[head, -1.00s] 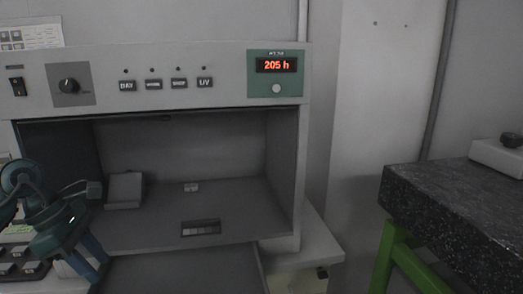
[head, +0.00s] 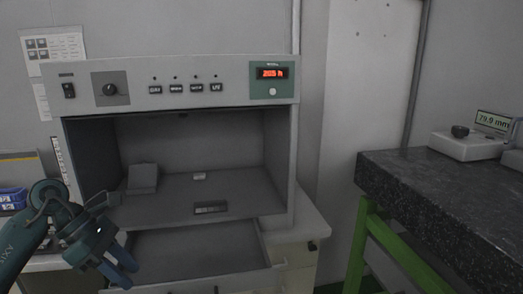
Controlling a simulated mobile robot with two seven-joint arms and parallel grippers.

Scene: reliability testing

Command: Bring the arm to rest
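My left arm comes in from the lower left edge. My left gripper (head: 124,267) points down and to the right, in front of the open drawer's left side. Its two blue-grey fingers look apart, with nothing seen between them. The grey light cabinet (head: 180,88) stands behind it, with a red "205 h" display (head: 272,73) at its upper right. My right gripper is not in view.
A grey wedge-shaped block (head: 142,178) and a small light piece (head: 199,176) sit inside the cabinet. The drawer (head: 200,252) below is pulled out. A dark granite slab (head: 440,190) on a green frame stands at right, carrying a white device (head: 465,146).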

